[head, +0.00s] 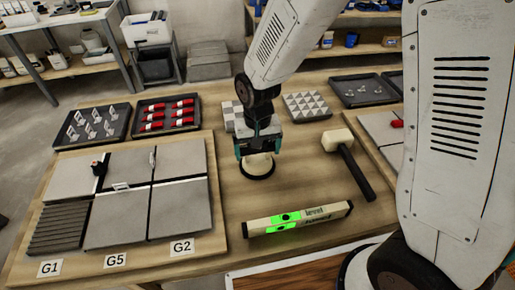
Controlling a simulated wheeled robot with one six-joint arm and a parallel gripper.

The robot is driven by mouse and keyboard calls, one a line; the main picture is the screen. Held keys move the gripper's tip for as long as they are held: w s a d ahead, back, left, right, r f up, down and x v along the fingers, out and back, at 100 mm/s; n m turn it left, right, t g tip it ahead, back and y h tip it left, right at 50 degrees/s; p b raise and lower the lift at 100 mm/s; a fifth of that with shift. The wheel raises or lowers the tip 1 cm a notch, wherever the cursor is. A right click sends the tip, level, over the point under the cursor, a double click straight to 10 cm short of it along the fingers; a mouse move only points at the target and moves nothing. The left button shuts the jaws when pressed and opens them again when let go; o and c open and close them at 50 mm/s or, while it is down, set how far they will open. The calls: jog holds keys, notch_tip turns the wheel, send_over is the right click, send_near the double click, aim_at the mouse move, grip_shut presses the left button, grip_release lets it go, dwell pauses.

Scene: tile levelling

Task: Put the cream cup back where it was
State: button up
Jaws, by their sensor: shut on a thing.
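The cream cup (257,165) has a dark round base or rim. It is upright on, or very close above, the bare wooden table between the tile panel and the mallet. My gripper (258,148) points down from above and is shut on the upper part of the cup. The gripper hides the top of the cup. I cannot tell for sure whether the base touches the table.
Grey tiles on a board (130,195) lie at left. Trays of clips (99,143) and red pieces (187,104) stand behind. A mallet (350,165) lies right, a level (297,219) in front. Patterned tiles (306,105) are behind. Bare table surrounds the cup.

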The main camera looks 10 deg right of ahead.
jog(key=shift+f, duration=0.1)
jog(key=o, duration=0.8)
notch_tip(320, 180, up, 12)
jog(key=shift+r, duration=0.25)
jog(key=s+d+r, duration=0.9)
jog(key=s+d, duration=0.1)
jog(key=s+d+r, duration=0.1)
jog(key=s+d, duration=0.2)
jog(key=s, duration=0.3)
jog(key=s+d+r+t, duration=0.1)
jog(key=s+d, duration=0.2)
jog(key=s, duration=0.2)
jog(key=shift+s+r, duration=0.35)
jog(key=shift+s, duration=0.05)
